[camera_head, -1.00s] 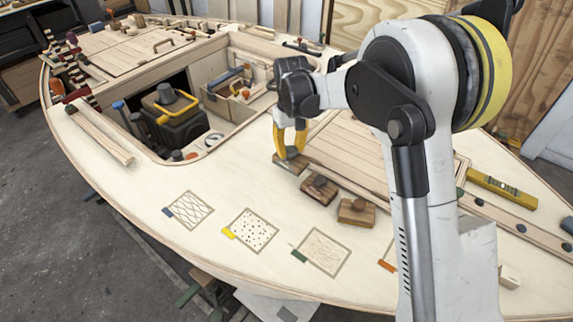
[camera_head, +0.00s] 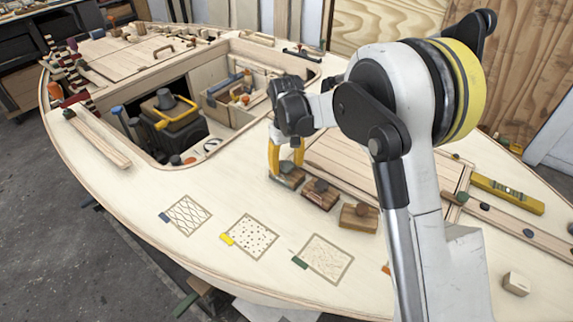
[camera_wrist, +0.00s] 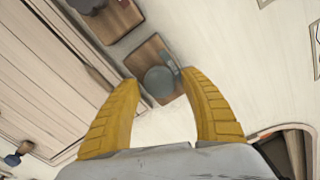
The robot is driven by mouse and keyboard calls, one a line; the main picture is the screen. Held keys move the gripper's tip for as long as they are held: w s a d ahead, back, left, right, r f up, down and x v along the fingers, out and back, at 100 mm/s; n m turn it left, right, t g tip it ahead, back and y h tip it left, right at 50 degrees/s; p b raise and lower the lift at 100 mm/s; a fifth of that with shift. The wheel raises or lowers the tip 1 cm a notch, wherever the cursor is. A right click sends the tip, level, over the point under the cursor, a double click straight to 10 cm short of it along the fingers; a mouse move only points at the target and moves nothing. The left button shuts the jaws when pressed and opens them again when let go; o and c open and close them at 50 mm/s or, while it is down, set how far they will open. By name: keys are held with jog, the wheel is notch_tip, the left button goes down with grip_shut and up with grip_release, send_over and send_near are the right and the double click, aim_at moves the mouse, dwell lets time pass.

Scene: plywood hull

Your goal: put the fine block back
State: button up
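Three wooden blocks with round knobs stand in a row on the pale deck: a near one (camera_head: 359,217), a middle one (camera_head: 319,196) and a far one (camera_head: 288,180). I cannot tell from their tops which is the fine block. My gripper (camera_head: 286,169) is over the far block, its yellow fingers pointing down. In the wrist view, the far block (camera_wrist: 146,57) has a grey-green knob (camera_wrist: 159,81) between the open fingertips (camera_wrist: 160,80), with a gap visible at least on the left. The far block's underside is hidden.
Outlined squares lie along the deck: crosshatched with a blue tab (camera_head: 188,215), dotted with a yellow tab (camera_head: 249,237), finely marked with a green tab (camera_head: 326,259). An orange tab is mostly behind my arm. A yellow level (camera_head: 506,194) lies right. An open cockpit holds a black-and-yellow box (camera_head: 172,118).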

aim_at(286, 164)
notch_tip(286, 164, up, 12)
jog(key=p, duration=0.5)
jog(key=s+d+r+m+t, duration=0.1)
jog(key=s+d+r, duration=0.4)
jog(key=r, duration=0.2)
jog(key=s+d+r+m+t, duration=0.25)
jog(key=s+d+r, duration=0.25)
jog(key=s+d, duration=0.3)
jog(key=s+d+f+m+t, duration=0.1)
jog(key=s+d+t, duration=0.1)
jog(key=s, duration=0.5)
jog(key=s+d+f+t, duration=0.1)
jog(key=s+d, duration=0.2)
jog(key=s, duration=0.4)
jog(key=shift+s+d+f+m+t, duration=0.2)
jog(key=shift+s+f+m+t, duration=0.1)
jog(key=shift+m+t, duration=0.05)
